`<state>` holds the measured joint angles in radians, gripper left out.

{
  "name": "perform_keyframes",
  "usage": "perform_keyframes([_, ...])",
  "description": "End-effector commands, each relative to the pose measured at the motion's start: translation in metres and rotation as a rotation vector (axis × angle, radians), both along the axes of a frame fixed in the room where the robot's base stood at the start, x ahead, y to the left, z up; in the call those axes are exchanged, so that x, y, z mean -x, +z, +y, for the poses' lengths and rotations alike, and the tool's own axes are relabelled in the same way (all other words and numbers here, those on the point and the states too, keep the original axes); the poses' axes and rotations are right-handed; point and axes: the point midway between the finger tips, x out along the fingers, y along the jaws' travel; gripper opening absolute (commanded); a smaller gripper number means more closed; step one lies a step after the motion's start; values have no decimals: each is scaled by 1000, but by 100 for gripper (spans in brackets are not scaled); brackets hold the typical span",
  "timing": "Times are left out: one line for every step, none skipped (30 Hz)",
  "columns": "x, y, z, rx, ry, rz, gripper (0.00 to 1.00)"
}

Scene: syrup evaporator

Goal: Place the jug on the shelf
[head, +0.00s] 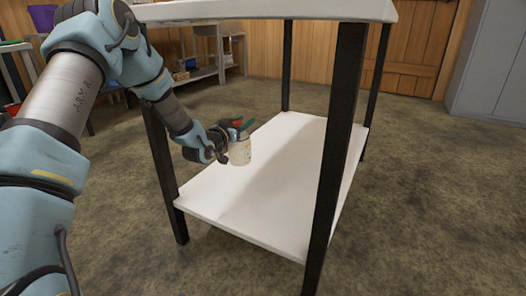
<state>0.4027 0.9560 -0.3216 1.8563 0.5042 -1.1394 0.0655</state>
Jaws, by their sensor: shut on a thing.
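My gripper (237,134) reaches in between the dark legs of a table-like stand, over its lower shelf. It is shut on a small cream-coloured jug (240,153) with some green and red showing at its top. The jug looks about upright, over the left part of the white lower shelf (272,175). I cannot tell whether its bottom touches the shelf or hangs just above it. The fingers partly cover the jug's upper side. The rest of the shelf is bare.
The stand's white top (270,10) lies above my gripper. A black front leg (335,150) stands to the right, another leg (163,170) close by my forearm. A grey cabinet (490,65) is at the back right. The floor around is clear.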

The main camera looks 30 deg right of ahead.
Motion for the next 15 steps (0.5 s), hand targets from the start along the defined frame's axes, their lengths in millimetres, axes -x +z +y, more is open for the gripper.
perform_keyframes([0,-15,0,-1,0,2,0])
perform_keyframes([0,-20,0,-1,0,2,0])
perform_keyframes([0,-26,0,-1,0,3,0])
perform_keyframes([0,-28,0,-1,0,2,0])
perform_keyframes([0,-31,0,0,0,1,0])
perform_keyframes([0,-33,0,0,0,1,0])
perform_keyframes([0,-36,0,0,0,1,0])
perform_keyframes([0,-39,0,0,0,1,0])
perform_keyframes([0,-44,0,0,0,2,0])
perform_keyframes([0,-49,0,0,0,2,0])
perform_keyframes([0,-54,0,0,0,2,0])
perform_keyframes([0,-61,0,0,0,2,0])
perform_keyframes([0,-67,0,0,1,1,0])
perform_keyframes([0,-72,0,0,1,1,0])
perform_keyframes([0,-77,0,0,0,1,0])
